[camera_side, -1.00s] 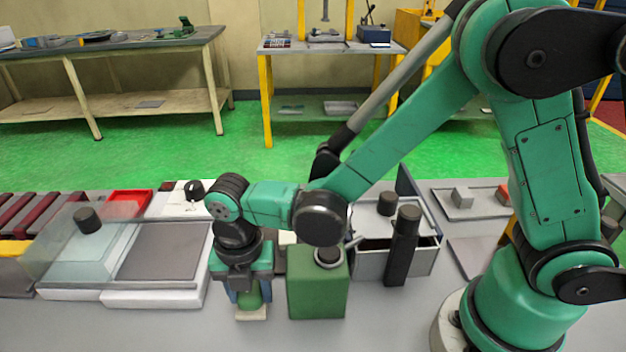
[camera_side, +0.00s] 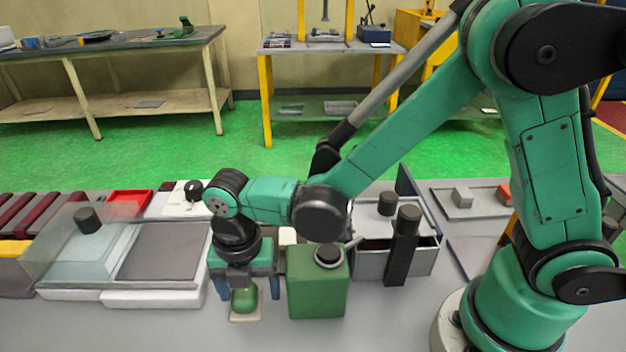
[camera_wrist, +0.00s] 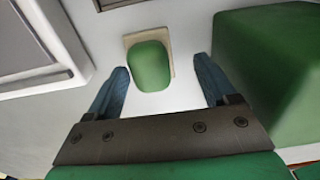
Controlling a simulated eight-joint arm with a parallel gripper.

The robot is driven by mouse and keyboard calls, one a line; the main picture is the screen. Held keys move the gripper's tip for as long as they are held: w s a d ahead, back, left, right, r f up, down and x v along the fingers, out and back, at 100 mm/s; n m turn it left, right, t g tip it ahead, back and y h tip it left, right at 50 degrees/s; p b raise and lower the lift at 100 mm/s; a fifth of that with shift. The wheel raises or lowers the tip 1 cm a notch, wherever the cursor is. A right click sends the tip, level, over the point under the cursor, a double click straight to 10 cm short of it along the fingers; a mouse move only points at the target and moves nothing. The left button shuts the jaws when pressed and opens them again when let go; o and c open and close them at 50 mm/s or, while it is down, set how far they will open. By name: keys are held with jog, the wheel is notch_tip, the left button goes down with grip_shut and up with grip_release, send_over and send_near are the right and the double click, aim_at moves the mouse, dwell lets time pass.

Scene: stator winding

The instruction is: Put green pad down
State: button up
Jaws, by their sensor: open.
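The green pad (camera_side: 244,299) stands on a small beige base (camera_side: 245,317) on the grey table. My gripper (camera_side: 246,290) is above and around it, pointing down, with its fingers spread on both sides. In the wrist view the pad (camera_wrist: 149,66) lies between and just beyond the two blue fingertips (camera_wrist: 163,76), with a gap on each side. The beige base (camera_wrist: 169,50) shows around the pad's edge there. My gripper is open and holds nothing.
A green box (camera_side: 317,284) with a dark round top stands close to the right of my gripper. A white tray with a grey panel (camera_side: 160,252) lies to the left. Behind the box is an open grey bin (camera_side: 372,265) with a black cylinder (camera_side: 403,247) before it.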

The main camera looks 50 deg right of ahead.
notch_tip(320, 180, up, 11)
jog(key=s+d+m+t, duration=0.1)
jog(key=d+m+t, duration=0.2)
jog(key=d+m, duration=0.5)
jog(key=s+d+m+t, duration=0.1)
jog(key=d+m+t, duration=0.3)
jog(key=m, duration=1.5)
jog(key=d, duration=0.3)
jog(key=shift+s+d+r, duration=0.3)
jog(key=shift+d, duration=0.05)
jog(key=shift+o, duration=0.5)
